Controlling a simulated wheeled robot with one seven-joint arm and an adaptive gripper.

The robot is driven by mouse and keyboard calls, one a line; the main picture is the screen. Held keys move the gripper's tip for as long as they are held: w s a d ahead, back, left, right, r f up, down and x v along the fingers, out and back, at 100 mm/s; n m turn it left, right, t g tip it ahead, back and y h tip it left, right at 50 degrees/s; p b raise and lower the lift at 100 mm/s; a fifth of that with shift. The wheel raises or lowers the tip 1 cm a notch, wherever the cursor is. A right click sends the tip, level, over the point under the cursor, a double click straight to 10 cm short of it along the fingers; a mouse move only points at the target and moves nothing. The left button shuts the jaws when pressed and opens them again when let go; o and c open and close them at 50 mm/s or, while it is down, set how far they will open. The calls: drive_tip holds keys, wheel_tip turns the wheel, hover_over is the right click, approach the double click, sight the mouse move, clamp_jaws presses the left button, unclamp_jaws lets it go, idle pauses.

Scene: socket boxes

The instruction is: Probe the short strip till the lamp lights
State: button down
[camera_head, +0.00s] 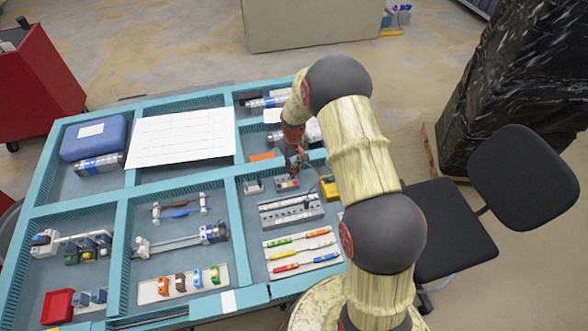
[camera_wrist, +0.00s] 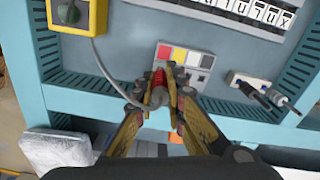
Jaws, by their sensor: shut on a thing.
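My gripper (camera_wrist: 160,92) is shut on a small probe-like piece with a red part (camera_wrist: 159,78), partly hidden by the fingers. A thin grey cable (camera_wrist: 105,72) runs from near the fingers to a yellow box (camera_wrist: 72,14) with a dark green round cap, which does not glow. The held piece is close beside a small grey block (camera_wrist: 186,60) with red, yellow and white squares; I cannot tell whether they touch. A grey strip with lettered white tags (camera_wrist: 255,10) lies beyond it. In the head view my gripper (camera_head: 295,166) is above this compartment.
A white block with black plugs (camera_wrist: 250,80) stands close by. Teal divider walls (camera_head: 238,215) border the compartment. Coloured sticks on a white board (camera_head: 304,251) lie toward the front. A white sheet (camera_head: 180,136) and a blue case (camera_head: 94,137) occupy compartments to the left.

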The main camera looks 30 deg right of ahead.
drive_tip(key=shift+f, duration=0.35)
drive_tip(key=c, duration=1.8)
unclamp_jaws()
drive_tip(key=shift+o, duration=0.2)
